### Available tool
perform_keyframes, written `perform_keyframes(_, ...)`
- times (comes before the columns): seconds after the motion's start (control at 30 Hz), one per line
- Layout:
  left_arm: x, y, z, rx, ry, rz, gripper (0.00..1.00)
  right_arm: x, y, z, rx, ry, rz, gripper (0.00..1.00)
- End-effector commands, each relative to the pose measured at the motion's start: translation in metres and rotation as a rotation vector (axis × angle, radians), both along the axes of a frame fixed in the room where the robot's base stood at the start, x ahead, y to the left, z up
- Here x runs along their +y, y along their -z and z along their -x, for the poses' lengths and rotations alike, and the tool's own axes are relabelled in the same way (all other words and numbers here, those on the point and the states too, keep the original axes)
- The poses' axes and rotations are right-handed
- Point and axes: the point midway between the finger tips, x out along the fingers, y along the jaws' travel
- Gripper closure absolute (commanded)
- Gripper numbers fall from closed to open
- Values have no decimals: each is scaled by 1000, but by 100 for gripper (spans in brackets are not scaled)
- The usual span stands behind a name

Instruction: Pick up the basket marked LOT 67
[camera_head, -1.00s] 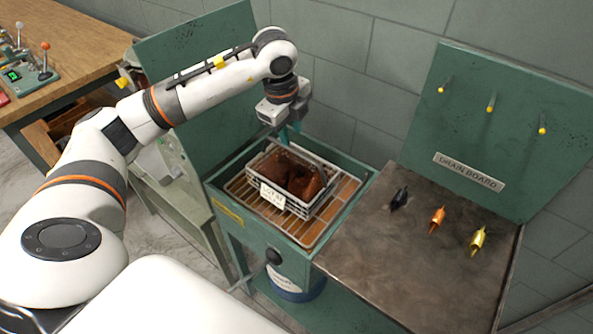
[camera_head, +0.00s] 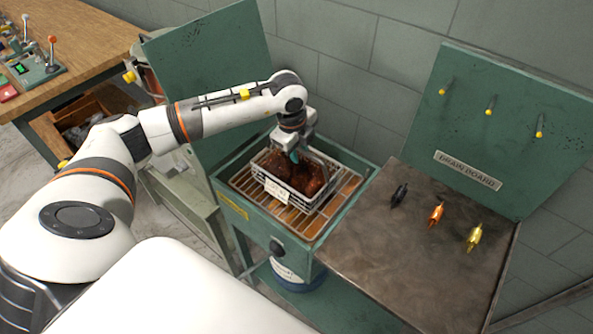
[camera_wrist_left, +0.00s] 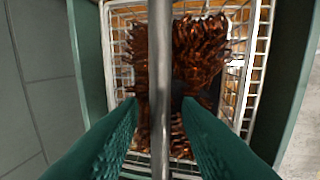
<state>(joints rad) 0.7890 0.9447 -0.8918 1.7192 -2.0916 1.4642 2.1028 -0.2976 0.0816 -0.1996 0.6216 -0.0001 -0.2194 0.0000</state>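The wire basket (camera_head: 321,203) holds brown, oily-looking coiled parts and sits on a rack in the green tank. A white tag (camera_head: 277,192) hangs on its near side; its lettering is too small to read surely. My left gripper (camera_head: 294,156) is low over the basket. In the left wrist view, its green fingers (camera_wrist_left: 161,108) are apart, one on each side of the basket's grey bar handle (camera_wrist_left: 160,50). A gap shows between handle and each finger. The basket (camera_wrist_left: 257,60) shows below them. My right gripper is not in view.
The green tank (camera_head: 228,213) has a raised lid (camera_head: 215,60) behind it. The drain board (camera_head: 400,260) adjoins on the right, with black (camera_head: 399,195), orange (camera_head: 436,214) and yellow (camera_head: 474,237) pointed pieces on it. A wooden bench (camera_head: 80,45) stands at far left.

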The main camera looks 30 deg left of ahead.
Motion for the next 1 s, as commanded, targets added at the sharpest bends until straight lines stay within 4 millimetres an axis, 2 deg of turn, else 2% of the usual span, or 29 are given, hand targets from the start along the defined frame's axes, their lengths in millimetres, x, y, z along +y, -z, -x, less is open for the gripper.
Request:
perform_keyframes(0.03,0,0,0,0,0,0,78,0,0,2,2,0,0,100)
perform_keyframes(0.17,0,0,0,0,0,0,99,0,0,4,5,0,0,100)
perform_keyframes(0.2,0,-1,0,0,0,0,100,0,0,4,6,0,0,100)
perform_keyframes(1.0,0,-1,0,-2,-1,0,100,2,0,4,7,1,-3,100)
